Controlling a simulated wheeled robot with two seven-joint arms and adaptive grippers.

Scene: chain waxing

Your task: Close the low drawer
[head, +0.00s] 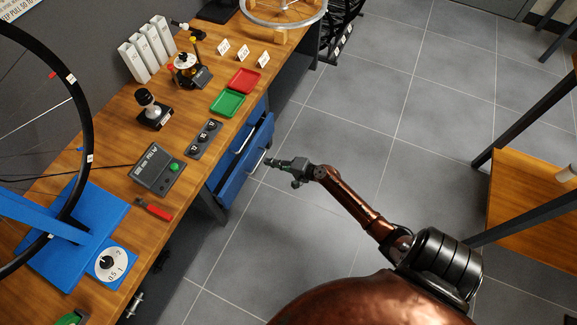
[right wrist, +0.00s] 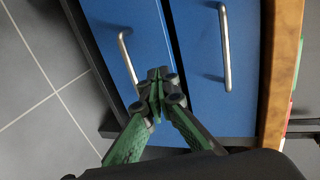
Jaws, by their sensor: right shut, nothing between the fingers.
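The low drawer (head: 236,177) is a blue drawer under the workbench, and its front stands out a little past the upper drawer (head: 240,143). In the right wrist view the low drawer (right wrist: 105,25) is the left blue panel with a metal bar handle (right wrist: 126,58). The upper drawer (right wrist: 200,60) is to its right, across a dark gap. My right gripper (head: 271,162) is shut and empty, close to the low drawer's front. In the right wrist view its green fingertips (right wrist: 158,78) overlap the panel's edge beside the handle; contact cannot be told. My left gripper is not in view.
The wooden workbench (head: 110,225) runs above the drawers, with a control box (head: 157,170), a green tray (head: 228,103) and a red tray (head: 244,80) on it. The grey tiled floor (head: 340,120) is clear. Another wooden table (head: 530,200) stands at the right.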

